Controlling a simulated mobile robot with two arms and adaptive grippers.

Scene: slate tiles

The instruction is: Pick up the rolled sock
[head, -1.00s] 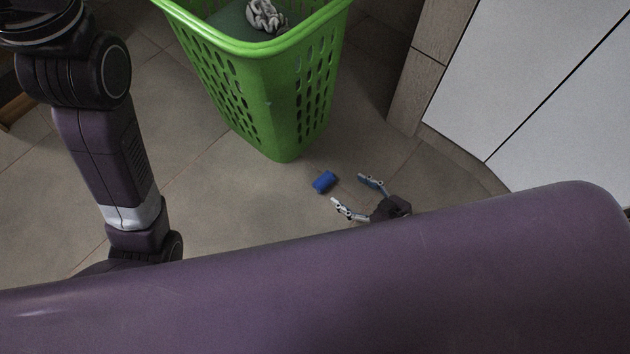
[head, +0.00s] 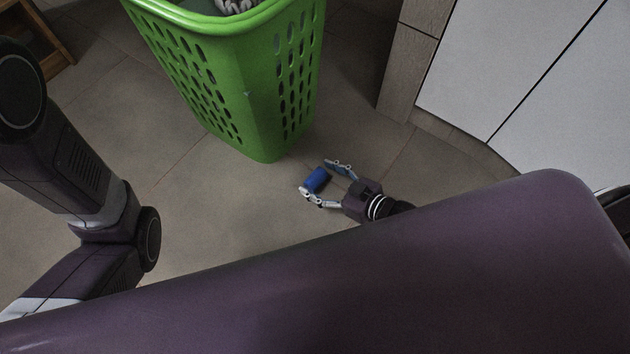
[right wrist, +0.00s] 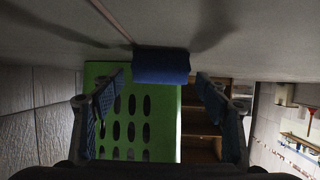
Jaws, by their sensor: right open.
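The rolled sock (head: 317,180) is a small blue roll on the tiled floor, in front of the green basket. My right gripper (head: 320,179) is open, with its two fingers on either side of the sock in the head view. In the right wrist view the sock (right wrist: 161,66) shows ahead, centred between the open fingers (right wrist: 160,95). I cannot tell whether a finger touches it. My left arm comes in from the left in the head view, but its gripper is not in view.
A green laundry basket (head: 262,125) with holed walls stands just behind the sock, with grey cloth (head: 238,5) in it. White cabinet doors (head: 500,70) are at the right. The tiled floor (head: 215,215) left of the sock is clear.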

